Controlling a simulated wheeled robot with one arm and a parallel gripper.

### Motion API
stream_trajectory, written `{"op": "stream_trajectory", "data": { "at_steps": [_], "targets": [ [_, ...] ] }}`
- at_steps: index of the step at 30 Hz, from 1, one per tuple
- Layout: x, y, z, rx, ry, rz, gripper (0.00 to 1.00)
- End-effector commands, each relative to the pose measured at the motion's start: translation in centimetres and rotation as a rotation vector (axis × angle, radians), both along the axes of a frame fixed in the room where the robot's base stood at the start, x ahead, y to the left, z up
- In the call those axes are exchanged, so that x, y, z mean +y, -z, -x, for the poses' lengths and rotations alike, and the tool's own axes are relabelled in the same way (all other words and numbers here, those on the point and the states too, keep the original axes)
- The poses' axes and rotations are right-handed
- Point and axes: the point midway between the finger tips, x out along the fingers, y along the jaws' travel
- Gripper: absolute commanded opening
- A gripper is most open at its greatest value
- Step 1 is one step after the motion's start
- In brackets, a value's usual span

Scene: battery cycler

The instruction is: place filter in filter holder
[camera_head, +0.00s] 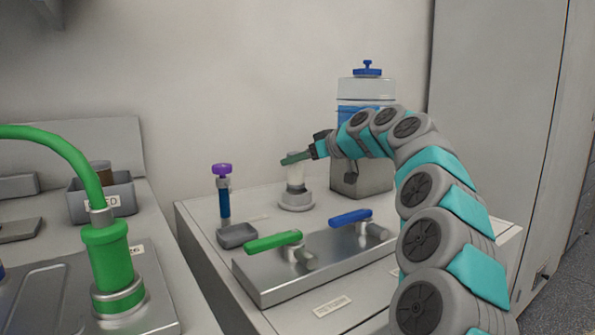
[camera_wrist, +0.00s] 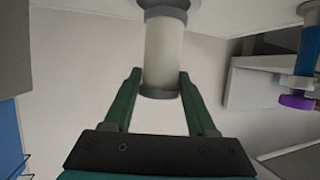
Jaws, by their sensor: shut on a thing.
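The filter is a pale cylinder (camera_head: 296,175) with grey end caps; it also shows in the wrist view (camera_wrist: 164,52). My gripper (camera_head: 290,159) is shut on the filter near its upper end, with one green finger on each side in the wrist view (camera_wrist: 160,76). The filter stands upright over the round grey filter holder (camera_head: 296,201) on the bench, and its lower end appears to meet the holder. The holder is partly cut off at the top of the wrist view (camera_wrist: 168,4). I cannot tell how deep the filter sits.
A blue-capped bottle (camera_head: 367,87) stands behind my arm. A blue tube with a purple cap (camera_head: 224,200) and a grey tray (camera_head: 238,236) are left of the holder. A metal plate with green (camera_head: 273,242) and blue (camera_head: 350,217) handles lies in front.

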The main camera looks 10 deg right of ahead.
Motion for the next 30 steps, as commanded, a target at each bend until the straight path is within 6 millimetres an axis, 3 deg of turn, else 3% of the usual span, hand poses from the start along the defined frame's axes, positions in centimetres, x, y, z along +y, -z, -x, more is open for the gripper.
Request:
{"op": "stream_trajectory", "data": {
  "at_steps": [8,18,30],
  "targets": [
    [-0.1,0.5,-0.4,0.001,-0.001,-0.001,0.01],
    [-0.1,3.5,-0.4,-0.001,-0.001,-0.001,0.01],
    [-0.1,4.1,-0.4,0.000,-0.001,0.000,0.01]
  ]
}}
